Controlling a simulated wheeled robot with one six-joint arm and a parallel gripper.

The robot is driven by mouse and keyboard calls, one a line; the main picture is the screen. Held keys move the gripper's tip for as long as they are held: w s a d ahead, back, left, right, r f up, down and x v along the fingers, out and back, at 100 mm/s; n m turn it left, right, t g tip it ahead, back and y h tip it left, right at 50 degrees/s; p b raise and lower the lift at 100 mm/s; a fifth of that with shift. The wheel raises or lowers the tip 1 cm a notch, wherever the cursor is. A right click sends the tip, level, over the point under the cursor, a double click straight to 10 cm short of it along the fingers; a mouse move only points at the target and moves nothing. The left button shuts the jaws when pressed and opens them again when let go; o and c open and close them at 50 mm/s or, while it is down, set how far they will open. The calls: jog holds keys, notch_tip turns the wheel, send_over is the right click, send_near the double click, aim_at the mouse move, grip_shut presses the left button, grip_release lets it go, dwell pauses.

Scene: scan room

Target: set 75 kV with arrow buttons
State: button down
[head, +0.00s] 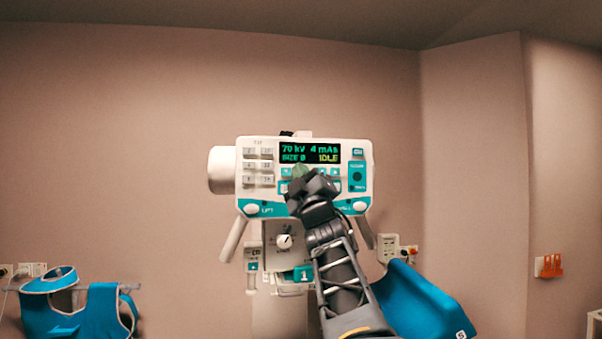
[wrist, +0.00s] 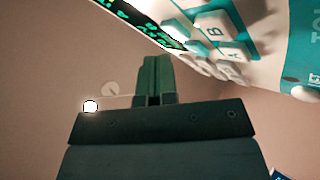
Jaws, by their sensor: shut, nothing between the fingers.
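The control panel (head: 268,190) is a white and teal unit facing me in the head view. Its display (head: 310,152) reads 70 kV, 4 mAs, SIZE 0 and IDLE in green and yellow. Small teal arrow buttons (head: 335,172) sit in a row just under the display; some are hidden behind my gripper. My gripper (head: 300,171) is shut and empty, its tip in front of the left part of that row. I cannot tell whether the tip touches a button.
Grey numbered keys (head: 258,165) are on the panel's left. Handles (head: 233,240) and a round knob (head: 284,241) hang below. A blue apron (head: 85,305) is at lower left, another blue piece (head: 425,300) at lower right.

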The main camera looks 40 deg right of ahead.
jog(key=shift+w, duration=0.15)
jog(key=shift+w+d, duration=0.2)
jog(key=shift+w, duration=0.1)
jog(key=shift+w+d, duration=0.15)
jog(key=shift+w, duration=0.2)
dwell(0.9)
jog(key=shift+s, duration=0.2)
jog(key=shift+s+a+b, duration=0.35)
jog(key=shift+s+b, duration=0.2)
jog(key=shift+b, duration=0.1)
jog(key=shift+s+a+b, duration=0.35)
jog(key=shift+s+b, duration=0.05)
jog(key=shift+s, duration=0.35)
jog(key=shift+s+a+b, duration=0.35)
jog(key=shift+s+a, duration=0.05)
jog(key=shift+s, duration=0.35)
jog(key=shift+s+a+b, duration=0.35)
jog(key=shift+s+b, duration=0.05)
jog(key=shift+s, duration=0.35)
